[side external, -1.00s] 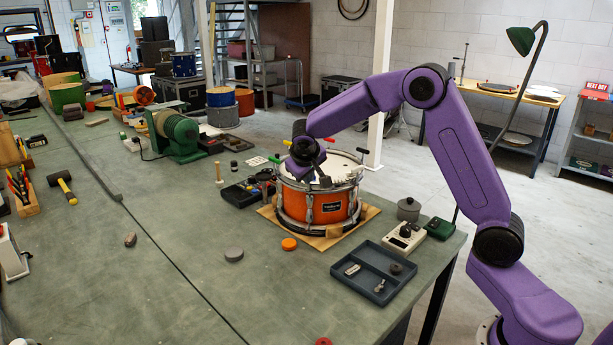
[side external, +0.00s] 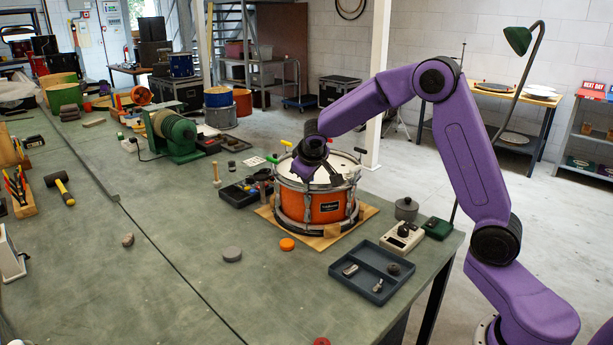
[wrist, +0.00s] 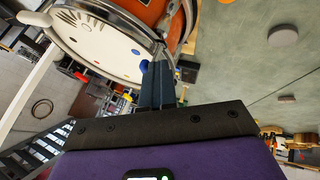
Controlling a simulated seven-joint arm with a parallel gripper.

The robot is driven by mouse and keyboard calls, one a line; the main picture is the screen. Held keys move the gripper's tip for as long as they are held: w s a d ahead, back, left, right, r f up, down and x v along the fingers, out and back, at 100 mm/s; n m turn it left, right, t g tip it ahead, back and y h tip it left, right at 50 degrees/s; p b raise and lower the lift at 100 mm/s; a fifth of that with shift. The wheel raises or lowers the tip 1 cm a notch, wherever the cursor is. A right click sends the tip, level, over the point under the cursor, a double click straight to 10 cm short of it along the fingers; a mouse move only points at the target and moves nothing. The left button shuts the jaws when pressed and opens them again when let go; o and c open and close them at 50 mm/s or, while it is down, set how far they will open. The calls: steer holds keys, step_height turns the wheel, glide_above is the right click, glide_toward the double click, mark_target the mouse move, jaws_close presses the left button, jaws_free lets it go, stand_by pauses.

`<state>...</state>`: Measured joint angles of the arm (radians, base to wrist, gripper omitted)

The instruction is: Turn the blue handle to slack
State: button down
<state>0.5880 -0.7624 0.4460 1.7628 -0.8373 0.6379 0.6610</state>
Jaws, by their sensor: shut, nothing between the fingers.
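The orange snare drum (side external: 328,208) with a white head stands on a wooden board on the bench. A small blue piece, which looks like the blue handle (wrist: 144,66), shows at the drum's rim in the wrist view. I cannot make it out in the side view, where my arm covers part of the rim. My gripper (side external: 328,182) is over the drum head in the side view, fingers shut and empty. In the wrist view my gripper (wrist: 160,68) has its fingertips right beside the blue piece; I cannot tell whether they touch. Which way the handle points is unclear.
Yellow (side external: 286,143) and green handles stand at the drum's far and left rim. A black tool tray (side external: 238,197) is at the drum's left, a parts tray (side external: 370,272) in front. An orange disc (side external: 287,244) and a grey puck (side external: 232,254) lie on otherwise clear bench.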

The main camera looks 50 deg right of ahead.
steer(key=shift+s+d, duration=0.1)
steer(key=shift+d, duration=0.15)
steer(key=n+y, duration=0.1)
steer(key=d+n+y, duration=0.1)
steer(key=n, duration=0.1)
steer(key=n+t, duration=0.1)
steer(key=n, duration=0.1)
steer(key=shift+s+d+y, duration=0.4)
